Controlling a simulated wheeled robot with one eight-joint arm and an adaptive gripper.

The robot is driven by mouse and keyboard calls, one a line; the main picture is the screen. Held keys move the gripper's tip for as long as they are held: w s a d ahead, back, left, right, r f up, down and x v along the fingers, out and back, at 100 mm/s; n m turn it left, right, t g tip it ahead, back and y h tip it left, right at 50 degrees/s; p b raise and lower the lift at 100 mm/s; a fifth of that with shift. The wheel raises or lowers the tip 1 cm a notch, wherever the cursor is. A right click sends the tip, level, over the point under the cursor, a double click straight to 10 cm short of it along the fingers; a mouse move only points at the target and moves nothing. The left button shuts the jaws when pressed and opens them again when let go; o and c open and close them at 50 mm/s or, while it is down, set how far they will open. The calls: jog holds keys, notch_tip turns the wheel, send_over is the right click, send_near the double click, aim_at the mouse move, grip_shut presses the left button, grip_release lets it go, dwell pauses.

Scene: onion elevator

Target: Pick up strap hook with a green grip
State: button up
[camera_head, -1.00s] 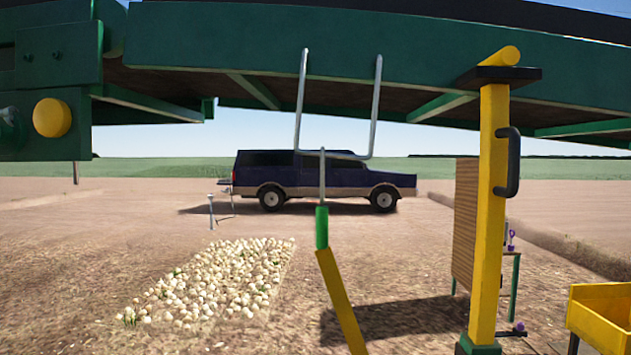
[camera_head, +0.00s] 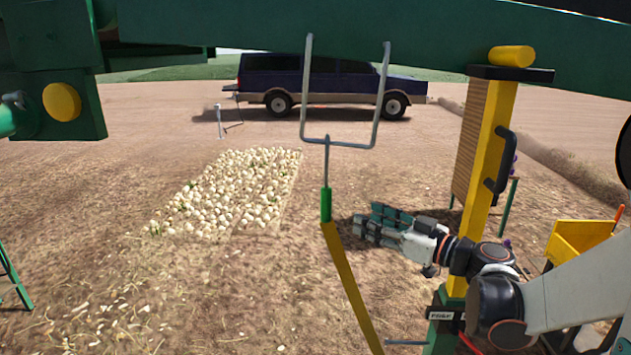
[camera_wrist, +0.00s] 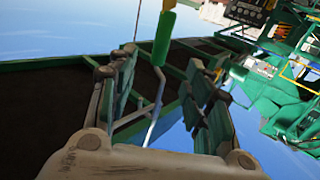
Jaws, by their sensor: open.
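The strap hook's green grip (camera_head: 326,205) hangs upright in the middle of the head view. Its thin metal rod rises to a U-shaped metal bar (camera_head: 340,143) under the green beam, and a yellow strap (camera_head: 350,285) runs down from the grip. My gripper (camera_head: 366,225) is just right of the grip in the head view, fingers pointing left, apart from it. In the wrist view the green grip (camera_wrist: 164,38) is at the top, beyond the gap between my open fingers (camera_wrist: 160,88). Nothing is between the fingers.
A yellow post (camera_head: 490,150) with a black handle stands close behind my arm. The green elevator beam (camera_head: 300,40) spans overhead. A yellow bin (camera_head: 575,240) is at right, an onion pile (camera_head: 230,190) on the ground at left, and a dark truck (camera_head: 320,85) farther back.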

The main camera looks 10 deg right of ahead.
send_over(327, 221)
jog(key=w+d+v, duration=0.1)
jog(key=v, duration=0.4)
jog(key=w+a+p, duration=0.1)
jog(key=w, duration=0.1)
jog(key=w+a+r+p, duration=0.1)
jog(key=w+a, duration=0.1)
jog(key=shift+a+r, duration=0.1)
jog(key=shift+a, duration=0.1)
jog(key=shift+w+a, duration=0.1)
jog(key=shift+w, duration=0.1)
jog(key=shift+s, duration=0.1)
grip_shut()
